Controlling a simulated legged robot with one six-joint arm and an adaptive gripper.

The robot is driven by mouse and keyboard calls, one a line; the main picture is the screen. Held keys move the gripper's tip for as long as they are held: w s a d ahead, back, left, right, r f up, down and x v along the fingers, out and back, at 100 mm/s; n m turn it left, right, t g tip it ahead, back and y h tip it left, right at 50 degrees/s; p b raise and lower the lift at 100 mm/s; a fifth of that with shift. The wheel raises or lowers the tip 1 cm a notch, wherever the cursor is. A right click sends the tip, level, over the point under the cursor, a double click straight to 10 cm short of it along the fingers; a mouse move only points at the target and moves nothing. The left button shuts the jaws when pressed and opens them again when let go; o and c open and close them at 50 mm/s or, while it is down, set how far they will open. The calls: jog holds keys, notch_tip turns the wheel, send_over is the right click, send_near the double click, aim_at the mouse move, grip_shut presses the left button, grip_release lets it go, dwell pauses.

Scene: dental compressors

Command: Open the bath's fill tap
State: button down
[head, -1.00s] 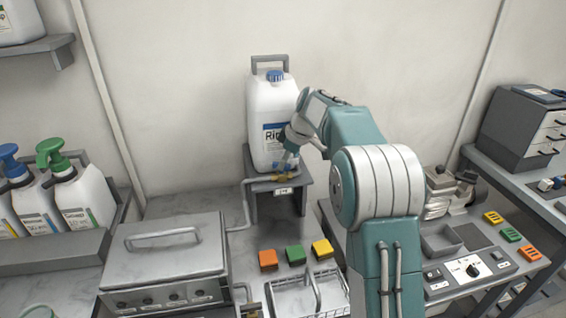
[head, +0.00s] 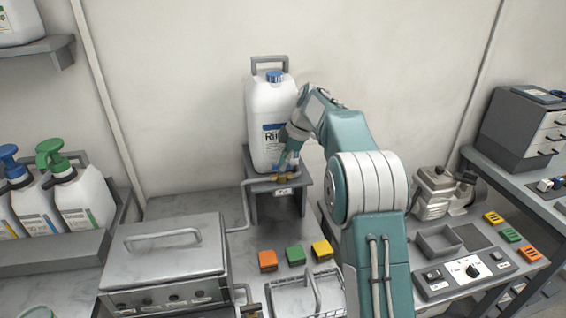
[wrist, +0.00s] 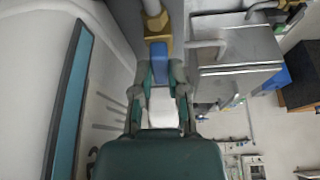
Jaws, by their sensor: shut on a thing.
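The fill tap is a brass valve (head: 277,179) below the front of a white canister (head: 268,112) on a grey stand. Its blue lever (wrist: 160,64) shows in the wrist view, just below the brass body (wrist: 157,26). My gripper (wrist: 160,76) is shut on this lever, with one finger on each side. In the head view my gripper (head: 289,158) reaches down to the tap from the right and hides part of it. The lidded metal bath (head: 165,262) stands at the lower left, and a thin pipe (head: 246,208) runs between it and the tap.
Orange, green and yellow blocks (head: 295,255) sit in front of the stand (head: 284,207). A wire basket (head: 292,300) is nearer. Pump bottles (head: 78,195) stand left. A control panel (head: 465,272) and metal device (head: 438,194) are right of my arm.

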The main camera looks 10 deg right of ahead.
jog(key=shift+f, duration=0.1)
jog(key=c, duration=0.6)
grip_release()
jog(key=shift+w, duration=0.15)
jog(key=shift+c, duration=0.2)
jog(key=v, duration=1.2)
